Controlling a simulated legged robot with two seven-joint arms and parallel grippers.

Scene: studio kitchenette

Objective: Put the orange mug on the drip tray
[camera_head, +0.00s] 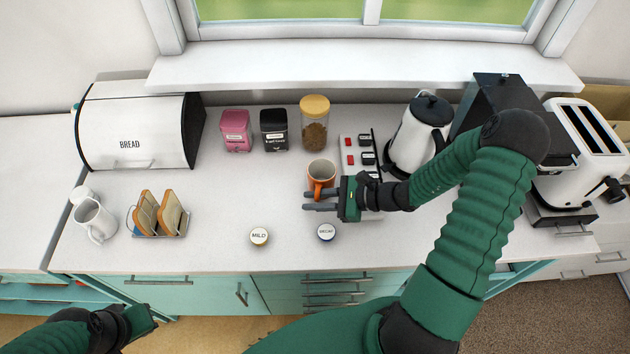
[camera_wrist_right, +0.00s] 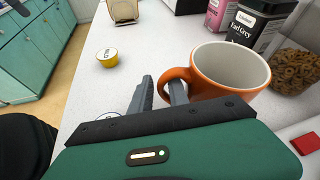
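The orange mug (camera_head: 322,171) stands upright on the counter. It also shows in the wrist view (camera_wrist_right: 225,80), with its handle toward my fingers. My right gripper (camera_head: 321,201) is open beside the mug's near side, low over the counter. In the wrist view one finger of my right gripper (camera_wrist_right: 162,93) overlaps the handle; I cannot tell if they touch. A dark, flat, metal-edged base at the right (camera_head: 560,216), partly hidden by my arm, looks like the drip tray of the dark coffee machine (camera_head: 492,92). My left gripper (camera_head: 141,320) is at the lower left, away from the counter objects.
Two capsules, MILD (camera_head: 259,236) and another (camera_head: 326,232), lie near the front edge. A rack of red and black items (camera_head: 347,142), a kettle (camera_head: 418,138) and a toaster (camera_head: 583,140) stand to the right. A glass jar (camera_head: 314,130) stands behind the mug.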

